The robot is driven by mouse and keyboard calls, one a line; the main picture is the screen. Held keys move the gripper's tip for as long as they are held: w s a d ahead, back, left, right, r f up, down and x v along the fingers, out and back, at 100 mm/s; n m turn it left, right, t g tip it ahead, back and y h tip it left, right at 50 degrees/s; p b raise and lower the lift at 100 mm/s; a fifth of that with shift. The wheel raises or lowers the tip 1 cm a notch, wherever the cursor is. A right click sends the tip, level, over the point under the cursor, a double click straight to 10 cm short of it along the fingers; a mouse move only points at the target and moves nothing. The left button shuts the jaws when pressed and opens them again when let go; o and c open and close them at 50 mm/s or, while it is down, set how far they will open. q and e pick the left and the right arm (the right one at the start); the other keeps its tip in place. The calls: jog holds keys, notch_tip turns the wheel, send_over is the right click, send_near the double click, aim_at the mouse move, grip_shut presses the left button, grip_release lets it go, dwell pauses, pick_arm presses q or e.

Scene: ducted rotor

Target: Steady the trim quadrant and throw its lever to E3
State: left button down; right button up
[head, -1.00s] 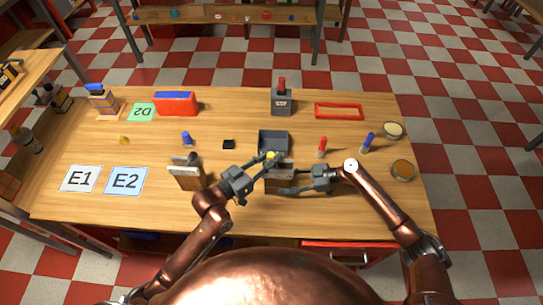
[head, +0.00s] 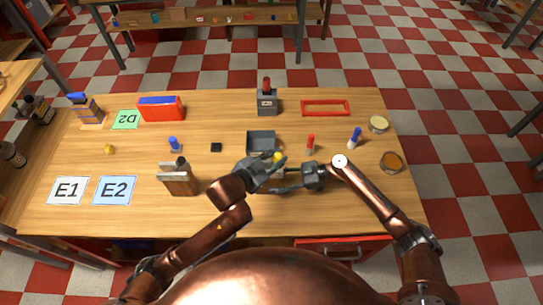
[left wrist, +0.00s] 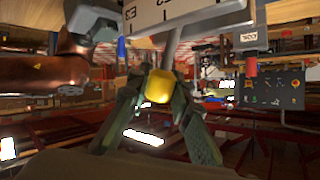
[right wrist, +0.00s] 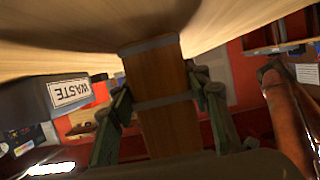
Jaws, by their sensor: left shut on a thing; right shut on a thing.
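The trim quadrant stands near the front middle of the table, mostly hidden by my grippers in the head view. Its pale scale plate (left wrist: 185,14) shows in the left wrist view, with an E3 mark at the plate's left. Its lever has a yellow knob (head: 278,157), which also shows in the left wrist view (left wrist: 159,87). My left gripper (head: 275,163) is shut on this knob. My right gripper (head: 284,179) is shut on the quadrant's wooden body (right wrist: 166,105), which lies between its fingers in the right wrist view. The lever's exact setting is unclear.
A dark tray (head: 261,135), labelled WASTE in the right wrist view (right wrist: 75,90), is just behind. A second wooden block with a metal plate (head: 178,180) stands left. Red (head: 310,143) and blue (head: 355,137) upright pieces stand right. The table's front left is clear beyond cards E1 and E2 (head: 115,190).

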pick_arm(q)
jog(key=shift+d+f+m+y, duration=0.4)
jog(key=shift+d+y, duration=0.15)
jog(key=shift+y, duration=0.15)
jog(key=c, duration=1.7)
grip_release()
jog(key=shift+r, duration=0.1)
jog(key=v, duration=0.7)
jog(key=shift+s+a+r, duration=0.1)
jog(key=shift+a+r, duration=0.05)
